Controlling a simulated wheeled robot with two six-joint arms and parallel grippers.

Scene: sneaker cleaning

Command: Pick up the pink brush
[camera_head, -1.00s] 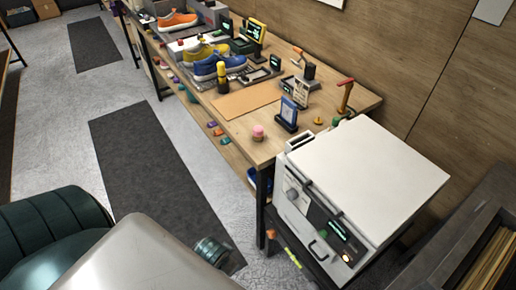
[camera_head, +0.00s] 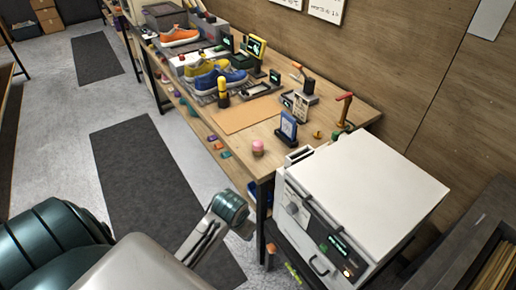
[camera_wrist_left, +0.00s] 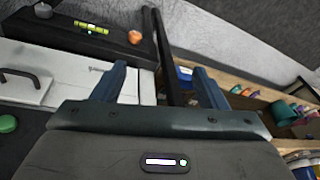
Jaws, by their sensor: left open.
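A small pink-topped object (camera_head: 258,147), which looks like the pink brush, stands upright on the near end of the wooden workbench (camera_head: 330,118). My left arm comes in from the lower left, and its visible end is below and left of the pink brush, beside the bench. The jaws of my left gripper do not show clearly in the head view. In the left wrist view my left gripper (camera_wrist_left: 160,85) is open, with nothing between its two fingers. I cannot make out the brush in that view. My right gripper is in neither view.
A white oven-like box (camera_head: 365,190) stands at the bench's near end. A blue-framed stand (camera_head: 288,127) is right of the brush; a brown mat (camera_head: 248,115) lies behind it. Shoes and small devices fill the far bench. A lower shelf (camera_wrist_left: 240,100) holds colored items.

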